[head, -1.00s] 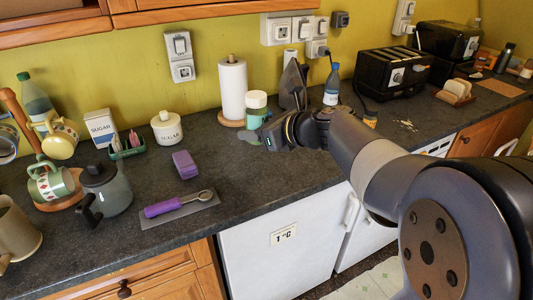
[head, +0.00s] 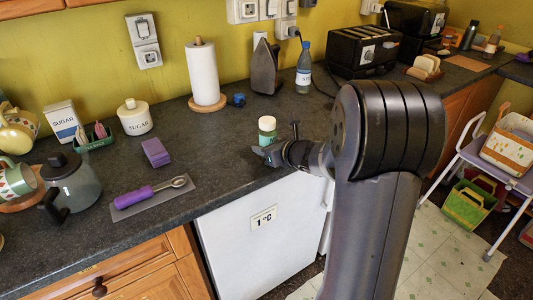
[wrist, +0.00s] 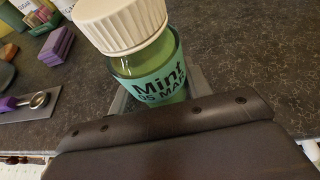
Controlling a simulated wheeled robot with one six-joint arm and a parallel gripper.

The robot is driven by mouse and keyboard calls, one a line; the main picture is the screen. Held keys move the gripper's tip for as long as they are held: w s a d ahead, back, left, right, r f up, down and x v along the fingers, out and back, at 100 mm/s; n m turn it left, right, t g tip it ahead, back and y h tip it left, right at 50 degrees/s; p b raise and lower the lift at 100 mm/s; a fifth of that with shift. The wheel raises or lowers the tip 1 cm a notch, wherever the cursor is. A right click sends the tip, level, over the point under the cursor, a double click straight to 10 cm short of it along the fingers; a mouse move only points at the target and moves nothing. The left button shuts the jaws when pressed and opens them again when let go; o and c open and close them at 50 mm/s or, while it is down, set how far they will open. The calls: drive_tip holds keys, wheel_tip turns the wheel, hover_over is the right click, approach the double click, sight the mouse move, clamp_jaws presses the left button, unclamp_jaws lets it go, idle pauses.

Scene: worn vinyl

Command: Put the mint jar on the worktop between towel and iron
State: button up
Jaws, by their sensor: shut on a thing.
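The mint jar (head: 267,128) has a green body and a cream lid. It is upright near the worktop's front edge, in front of the iron and the towel. In the wrist view the jar (wrist: 148,72) fills the upper middle, with its "Mint" label facing the camera. My gripper (head: 268,143) is shut on its lower part, with a grey finger on each side. Its base is hidden, so I cannot tell whether it touches the worktop (head: 225,150). The paper towel roll (head: 205,75) stands upright at the back, and the dark iron (head: 265,68) stands to its right.
A small dark-blue object (head: 237,99) lies between towel and iron. A purple block (head: 156,152) and a purple-handled scoop (head: 150,192) lie at left. The worktop before the towel is clear.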

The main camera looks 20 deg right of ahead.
drive_tip(key=shift+f, duration=1.05)
drive_tip(key=shift+f+b, duration=0.3)
drive_tip(key=shift+b, duration=0.1)
drive_tip(key=o, duration=1.1)
drive_tip(key=shift+r, duration=0.1)
drive_tip(key=shift+c, duration=0.2)
drive_tip(key=shift+r, duration=0.15)
drive_tip(key=shift+s+r+p, duration=0.15)
drive_tip(key=shift+p, duration=0.2)
drive_tip(key=v, duration=1.1)
drive_tip(key=shift+s+d, duration=0.2)
drive_tip(key=shift+s, duration=0.05)
drive_tip(key=shift+r, duration=0.1)
